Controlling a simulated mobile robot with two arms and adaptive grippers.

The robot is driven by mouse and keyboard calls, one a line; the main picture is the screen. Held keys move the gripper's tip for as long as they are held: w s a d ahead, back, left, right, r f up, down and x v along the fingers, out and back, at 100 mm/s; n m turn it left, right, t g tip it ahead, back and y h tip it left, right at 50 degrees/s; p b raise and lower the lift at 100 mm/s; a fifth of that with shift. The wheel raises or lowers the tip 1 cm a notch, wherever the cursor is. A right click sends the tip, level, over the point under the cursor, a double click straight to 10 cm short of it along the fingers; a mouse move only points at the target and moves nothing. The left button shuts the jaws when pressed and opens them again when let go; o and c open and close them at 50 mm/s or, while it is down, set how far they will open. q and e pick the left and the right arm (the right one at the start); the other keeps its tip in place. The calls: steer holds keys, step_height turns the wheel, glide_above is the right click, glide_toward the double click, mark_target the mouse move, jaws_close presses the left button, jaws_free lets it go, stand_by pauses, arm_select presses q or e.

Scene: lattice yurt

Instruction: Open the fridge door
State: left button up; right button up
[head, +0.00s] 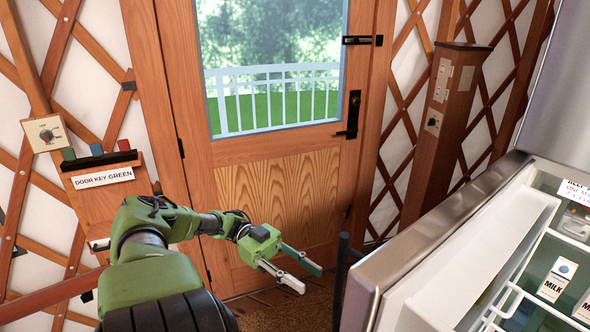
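The fridge door (440,240) is the steel-edged panel at the lower right. It stands open, with its white inner side and the fridge inside in view. Milk cartons (557,281) show behind a white wire rack. My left gripper (308,279) is to the left of the fridge door's near edge, apart from it. Its two fingers are spread and nothing is between them. A dark upright bar (342,272) stands between the gripper and the fridge door; I cannot tell whether it is the handle. My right gripper is out of view.
A steel upper panel (565,100) of the fridge is at the right edge. A wooden house door (280,185) with a window and black latch stands behind. A wooden post (445,130) with switches is to its right. A small shelf (100,160) labelled "DOOR KEY GREEN" is at left.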

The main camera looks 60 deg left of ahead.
arm_select(q)
steer(key=shift+v, duration=1.25)
